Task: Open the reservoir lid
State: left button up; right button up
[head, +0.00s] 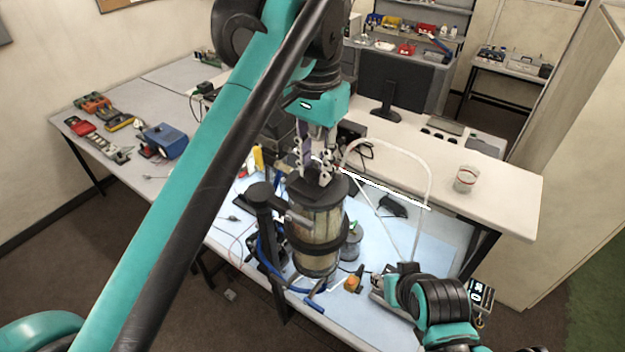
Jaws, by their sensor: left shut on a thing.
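The reservoir (318,230) is an upright clear cylinder with a brownish tint, held in a dark clamp on a black stand (268,225) at the middle of the head view. Its dark round lid (335,188) sits on top, and I see no clear gap under it. My left gripper (317,180) points straight down from above and is shut on the lid's top; its fingertips hide the part they grip. My right arm shows at the lower right, beside the bench, and its fingers are not clear.
A thin white loop (430,175) rises right of the reservoir. A small jar (351,243), an orange-tipped tool (354,280) and blue tubing lie close by on the bench. A glass (466,179) stands on the white table (510,195). Tools and a blue box (164,141) lie left.

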pick_arm(q)
jog(key=shift+w+d+r, duration=0.15)
jog(key=shift+w+d, duration=0.1)
jog(key=shift+w, duration=0.1)
jog(key=shift+c, duration=0.4)
jog(key=shift+w+d, duration=0.1)
grip_shut()
jog(key=shift+w, duration=0.15)
jog(key=shift+w+d, duration=0.35)
jog(key=shift+w, duration=0.05)
